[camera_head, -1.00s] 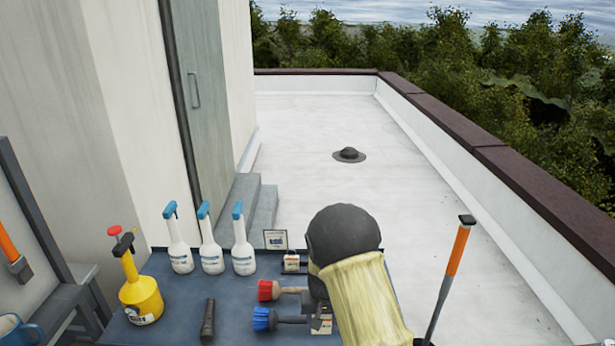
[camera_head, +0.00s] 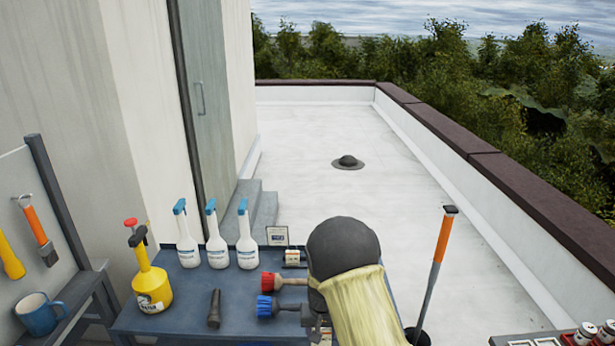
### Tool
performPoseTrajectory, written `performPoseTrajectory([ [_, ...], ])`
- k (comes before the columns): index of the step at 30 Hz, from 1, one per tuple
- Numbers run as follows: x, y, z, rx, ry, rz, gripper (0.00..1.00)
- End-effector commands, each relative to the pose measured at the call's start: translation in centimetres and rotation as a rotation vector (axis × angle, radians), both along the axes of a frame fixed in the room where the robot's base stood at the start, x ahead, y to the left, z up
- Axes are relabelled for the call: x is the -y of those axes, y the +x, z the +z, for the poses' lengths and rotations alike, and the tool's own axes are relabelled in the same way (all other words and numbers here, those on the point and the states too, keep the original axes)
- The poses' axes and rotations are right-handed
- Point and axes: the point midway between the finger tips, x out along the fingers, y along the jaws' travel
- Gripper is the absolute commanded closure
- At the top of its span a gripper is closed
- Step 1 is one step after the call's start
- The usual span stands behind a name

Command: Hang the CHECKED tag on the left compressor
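No compressor is in view. A small white and orange card (camera_head: 292,257) lies near the back of the blue-grey table (camera_head: 185,323); its print is too small to read, so I cannot tell whether it is the CHECKED tag. A framed card (camera_head: 277,236) stands just behind it, also unreadable. My arm, with a dark round joint and a pale yellow link, covers the table's right part. My gripper's fingers are hidden behind it, and I cannot see whether they hold anything.
The table holds three blue-topped spray bottles (camera_head: 216,243), a yellow sprayer (camera_head: 150,285), a black torch (camera_head: 214,308), a red brush (camera_head: 272,282) and a blue brush (camera_head: 266,306). A blue mug (camera_head: 38,314) is left. An orange-handled tool (camera_head: 441,248) stands right. Open roof lies beyond.

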Motion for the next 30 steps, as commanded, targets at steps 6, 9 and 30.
performPoseTrajectory([
  [6, 1.5, -0.5, -1.1, -0.003, -0.005, -0.006, 0.72],
  [9, 2.5, -0.9, -1.9, -0.005, -0.007, -0.007, 0.72],
  [30, 11.4, -7.5, -9.1, -0.002, 0.000, -0.005, 0.72],
])
